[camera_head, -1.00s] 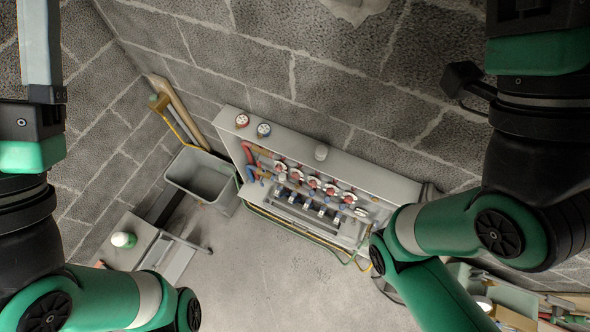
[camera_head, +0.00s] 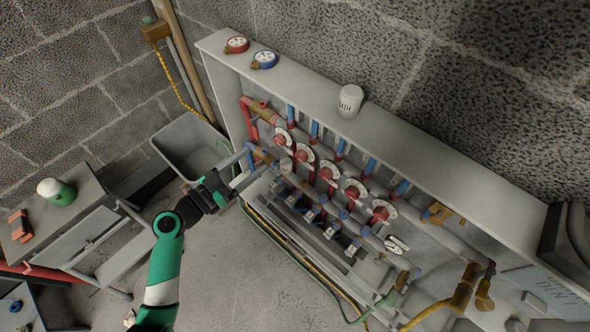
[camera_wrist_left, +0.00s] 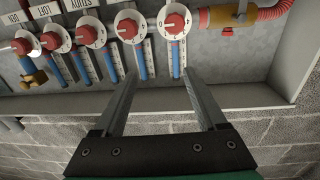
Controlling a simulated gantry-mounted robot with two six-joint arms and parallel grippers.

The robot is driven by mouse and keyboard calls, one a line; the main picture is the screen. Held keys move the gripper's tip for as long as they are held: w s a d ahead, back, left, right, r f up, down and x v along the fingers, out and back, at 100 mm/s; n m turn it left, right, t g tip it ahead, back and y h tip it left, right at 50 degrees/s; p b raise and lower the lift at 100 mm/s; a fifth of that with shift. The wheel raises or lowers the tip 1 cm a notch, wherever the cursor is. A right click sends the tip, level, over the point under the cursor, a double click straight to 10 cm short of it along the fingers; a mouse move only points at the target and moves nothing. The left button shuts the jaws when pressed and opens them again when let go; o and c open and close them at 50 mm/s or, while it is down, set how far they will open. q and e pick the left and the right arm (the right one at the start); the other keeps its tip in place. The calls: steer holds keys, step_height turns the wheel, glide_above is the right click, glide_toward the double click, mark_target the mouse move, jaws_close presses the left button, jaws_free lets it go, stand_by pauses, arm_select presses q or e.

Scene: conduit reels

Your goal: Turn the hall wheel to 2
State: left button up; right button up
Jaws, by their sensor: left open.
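Several red wheels on white dials stand in a row on the manifold in the head view. The leftmost wheel (camera_head: 280,139) is nearest my left gripper (camera_head: 253,164), which is open and empty just left of the row. In the left wrist view the row appears upside down; the same wheel (camera_wrist_left: 174,20) is beyond my open left fingers (camera_wrist_left: 160,76), apart from them. The neighbouring wheel (camera_wrist_left: 127,29) is to its left. Labels reading STUDY, LOFT and DEN belong to the farther wheels. The hall label is not visible, and the wheel settings are too small to tell.
A pale cabinet (camera_head: 440,167) frames the wheels. Two gauges (camera_head: 250,51) and a white tub (camera_head: 350,101) stand on its top. Red, blue and brass pipes run close around the wheels. A grey bin (camera_head: 190,150) stands left; the floor (camera_head: 240,270) in front is open.

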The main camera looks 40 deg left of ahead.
mark_target(277, 143)
arm_select(q)
step_height(277, 143, down, 5)
steer(key=s+a+n+y+b, duration=0.1)
steer(key=s+a+b, duration=0.1)
steer(key=w, duration=0.8)
steer(key=w+b, duration=0.1)
steer(key=w, duration=0.3)
steer(key=shift+d+r, duration=0.1)
steer(key=shift+d, duration=0.15)
arm_select(e)
step_height(277, 143, down, 5)
steer(key=shift+a+f, duration=0.15)
arm_select(q)
jaws_close()
